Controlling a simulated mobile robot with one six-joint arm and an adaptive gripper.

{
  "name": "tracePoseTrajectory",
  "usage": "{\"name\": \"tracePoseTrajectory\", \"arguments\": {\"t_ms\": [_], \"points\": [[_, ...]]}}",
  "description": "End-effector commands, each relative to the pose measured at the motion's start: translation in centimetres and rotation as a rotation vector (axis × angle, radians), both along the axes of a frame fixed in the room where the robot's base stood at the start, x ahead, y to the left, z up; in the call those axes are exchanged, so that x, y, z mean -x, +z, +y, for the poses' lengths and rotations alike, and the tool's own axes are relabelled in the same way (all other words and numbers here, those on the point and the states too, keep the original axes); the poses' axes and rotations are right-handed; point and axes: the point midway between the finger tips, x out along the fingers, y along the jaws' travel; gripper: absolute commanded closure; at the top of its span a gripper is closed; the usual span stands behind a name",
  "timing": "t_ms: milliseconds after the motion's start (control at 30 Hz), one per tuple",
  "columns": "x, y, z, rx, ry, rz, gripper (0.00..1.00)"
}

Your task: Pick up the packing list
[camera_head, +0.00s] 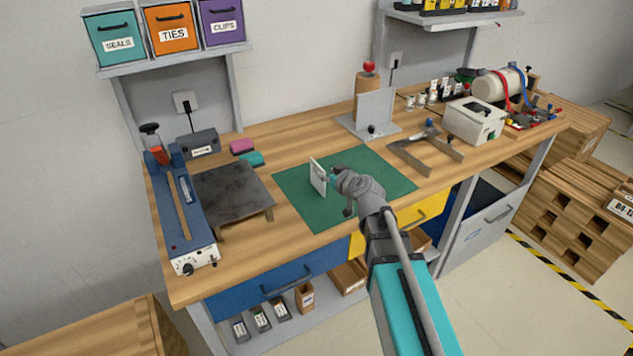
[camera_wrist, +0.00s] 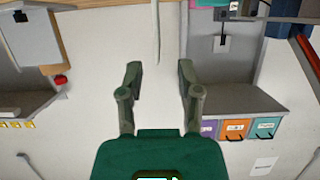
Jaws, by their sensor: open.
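A small white upright card, which looks like the packing list (camera_head: 318,177), stands on the green mat (camera_head: 300,207) on the workbench. My gripper (camera_head: 341,178) is just right of the card, low over the mat. In the wrist view my gripper (camera_wrist: 158,80) has its two fingers spread apart. A thin pale upright strip (camera_wrist: 157,32) shows between and beyond them, probably the card seen edge-on. I see no finger touching it. The card's lower edge and any writing are too small to tell.
A dark plate on legs (camera_head: 232,195) is left of the mat. A grey stand (camera_head: 374,110) is behind it, and a metal frame (camera_head: 410,155) is to the right. A pink block (camera_head: 242,145) lies behind. Bare wood shows around the mat.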

Motion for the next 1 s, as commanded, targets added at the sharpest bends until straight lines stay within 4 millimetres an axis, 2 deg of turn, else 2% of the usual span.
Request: {"name": "tracePoseTrajectory", "arguments": {"t_ms": [133,667,1000], "points": [[-1.1,-0.5,0.7,-0.001,0.0,0.001,0.54],[-1.7,-0.7,1.1,0.0,0.001,0.0,0.54],[-4.7,-1.8,3.0,-0.001,0.002,0.0,0.54]]}}
